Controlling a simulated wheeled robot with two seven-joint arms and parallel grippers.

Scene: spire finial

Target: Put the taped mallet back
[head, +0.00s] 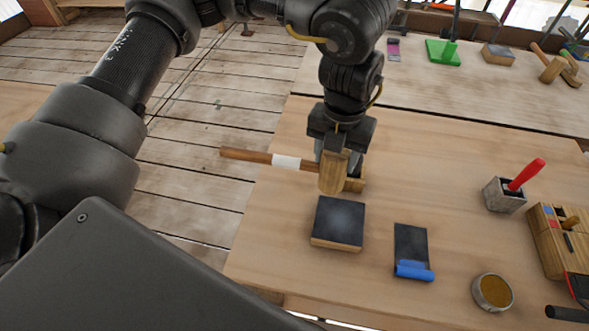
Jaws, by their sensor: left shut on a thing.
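The taped mallet has a brown handle with a white tape band (286,162) and a pale wooden head (333,174). My left gripper (338,150) comes down from above and is shut on the mallet at its head end. The handle points left, past the table's left edge. A small wooden piece (355,182) shows just right of the head, partly hidden by it and the gripper; I cannot tell whether they touch. My right gripper is not in view.
A dark-topped block (338,222) lies just in front of the mallet. A black sheet with a blue roll (414,270), a round tin (492,291), a grey pot with a red handle (505,193) and a wooden box (552,240) stand rightward. Another mallet (552,68) lies on the back table.

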